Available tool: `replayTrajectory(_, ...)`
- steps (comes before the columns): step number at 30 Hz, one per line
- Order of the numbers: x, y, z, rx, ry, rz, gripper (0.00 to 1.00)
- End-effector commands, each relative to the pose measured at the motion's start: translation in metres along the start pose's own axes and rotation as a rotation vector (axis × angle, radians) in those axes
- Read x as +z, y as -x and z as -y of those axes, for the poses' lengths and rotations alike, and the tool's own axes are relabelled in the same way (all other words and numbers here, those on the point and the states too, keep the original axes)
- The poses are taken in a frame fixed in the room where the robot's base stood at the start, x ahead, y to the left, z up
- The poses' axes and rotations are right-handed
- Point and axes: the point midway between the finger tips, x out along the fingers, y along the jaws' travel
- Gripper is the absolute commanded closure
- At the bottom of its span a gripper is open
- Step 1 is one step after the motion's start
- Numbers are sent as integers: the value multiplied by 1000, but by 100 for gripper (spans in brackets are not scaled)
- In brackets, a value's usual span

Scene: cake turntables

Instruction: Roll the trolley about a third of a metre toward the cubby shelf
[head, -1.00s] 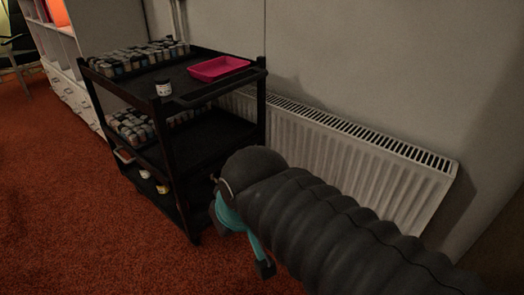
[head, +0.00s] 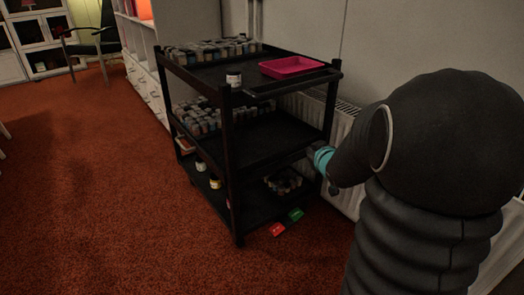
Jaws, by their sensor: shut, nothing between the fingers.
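The trolley (head: 228,150) is a black three-tier cart, upright on the carpet, with its near handle side toward me. My gripper (head: 318,158), dark with teal parts, is shut and empty beside the trolley's right-hand near post. I cannot tell whether it touches the post; its fingertips are partly hidden by my arm. The cubby shelf (head: 150,72), white with drawers below, stands beyond the trolley at the upper left.
Paint pots (head: 210,50) and a pink tray (head: 291,66) stand on the trolley's top. A white radiator (head: 342,125) lines the wall on the right. Small red (head: 277,229) and green items (head: 295,214) lie by the bottom shelf. Carpet on the left is clear.

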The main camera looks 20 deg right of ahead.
Motion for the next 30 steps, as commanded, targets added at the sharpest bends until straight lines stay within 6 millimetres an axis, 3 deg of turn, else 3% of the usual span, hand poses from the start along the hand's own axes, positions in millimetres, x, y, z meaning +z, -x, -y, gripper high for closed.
replayTrajectory(1, 19, -18, -3, -23, -3, -26, 100)
replayTrajectory(3, 34, -36, -4, -65, -3, -81, 100)
replayTrajectory(7, 66, -62, -3, -153, -28, -187, 100)
replayTrajectory(12, 110, -78, 2, -273, -93, -322, 100)
replayTrajectory(16, 134, -78, 5, -345, -147, -405, 100)
replayTrajectory(22, 150, -75, 7, -398, -193, -473, 100)
replayTrajectory(30, 135, -99, 19, -408, -197, -481, 100)
